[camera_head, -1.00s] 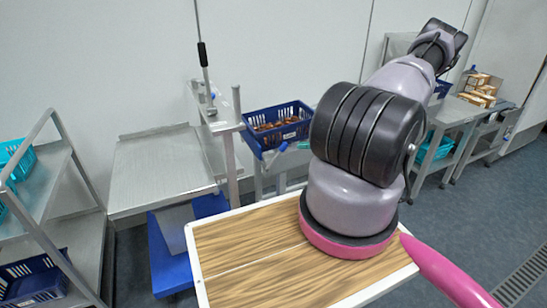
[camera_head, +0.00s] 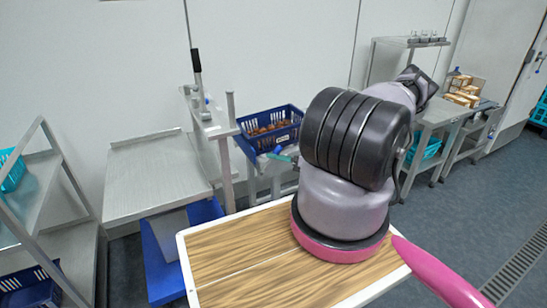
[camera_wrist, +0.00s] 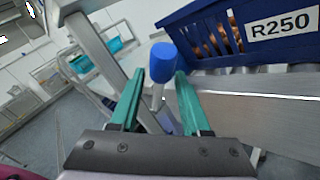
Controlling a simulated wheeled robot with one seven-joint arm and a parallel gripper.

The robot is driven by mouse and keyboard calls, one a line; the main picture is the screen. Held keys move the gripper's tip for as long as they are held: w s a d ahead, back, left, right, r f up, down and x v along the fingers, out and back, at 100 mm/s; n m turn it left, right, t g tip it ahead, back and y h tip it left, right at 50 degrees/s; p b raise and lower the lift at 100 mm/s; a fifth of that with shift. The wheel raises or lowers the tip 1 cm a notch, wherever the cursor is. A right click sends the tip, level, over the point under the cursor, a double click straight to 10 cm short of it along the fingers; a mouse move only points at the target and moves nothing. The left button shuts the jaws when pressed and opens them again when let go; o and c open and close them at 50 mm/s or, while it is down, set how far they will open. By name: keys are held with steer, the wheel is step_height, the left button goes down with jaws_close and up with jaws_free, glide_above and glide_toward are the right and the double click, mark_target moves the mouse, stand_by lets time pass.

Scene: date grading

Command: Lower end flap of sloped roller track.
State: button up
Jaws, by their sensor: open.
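My gripper (camera_wrist: 158,82) is open, with its two teal fingers spread apart in the wrist view. A round blue knob (camera_wrist: 163,55) on a short metal stalk (camera_wrist: 157,97) shows in the gap between the fingertips; I cannot tell whether they touch it. To its right is a grey metal surface (camera_wrist: 255,108) under a blue crate of dates (camera_wrist: 205,60) labelled R250. In the head view the crate (camera_head: 270,135) sits on a stand, and my gripper (camera_head: 285,154) is small at its front, partly hidden by my arm. The flap and rollers cannot be made out clearly.
A grey table (camera_head: 155,175) and a metal stand with a black-handled lever (camera_head: 197,62) are left of the crate. A shelf rack (camera_head: 40,195) stands far left. At right are a bench with boxes (camera_head: 462,95) and a teal basket (camera_head: 425,148). Open floor lies right.

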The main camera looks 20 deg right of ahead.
steer(key=shift+w+a, duration=0.35)
steer(key=shift+c, duration=0.4)
jaws_close()
stand_by(0.9)
